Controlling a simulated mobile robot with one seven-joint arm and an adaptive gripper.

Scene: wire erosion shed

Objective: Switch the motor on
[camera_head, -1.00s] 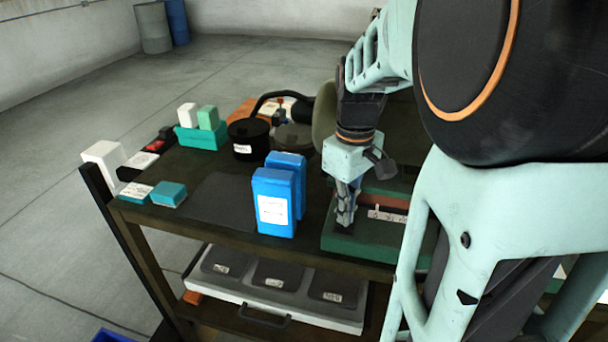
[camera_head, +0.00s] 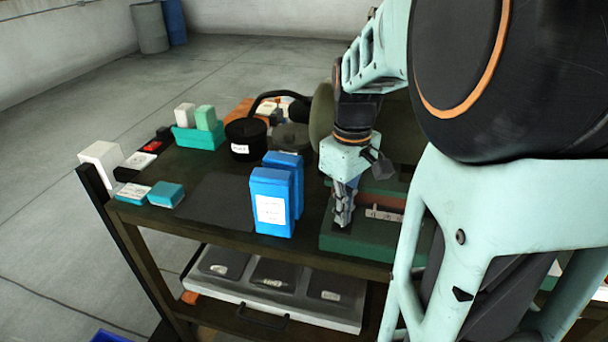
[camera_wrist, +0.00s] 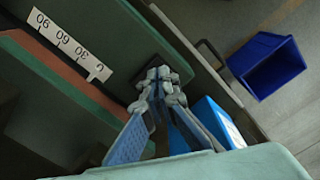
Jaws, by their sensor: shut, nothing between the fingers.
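A green machine body (camera_head: 360,244) with a red-brown strip sits at the right end of the bench. A white scale label (camera_head: 385,215) lies on it; in the wrist view the label (camera_wrist: 72,46) reads 0, 30, 60 and 90. My gripper (camera_head: 343,222) points down just over the green body, left of the label. In the wrist view my gripper's (camera_wrist: 158,76) fingertips meet, with nothing visible between them, close to the body's edge. I cannot tell whether they touch it. I cannot make out a motor switch; my fingers and arm hide part of the machine.
Two blue boxes (camera_head: 270,205) stand just left of my gripper. A black pot (camera_head: 246,138) and teal boxes (camera_head: 166,195) are farther left. A drawer (camera_head: 270,290) is below the bench top. A blue bin (camera_wrist: 268,65) is on the floor.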

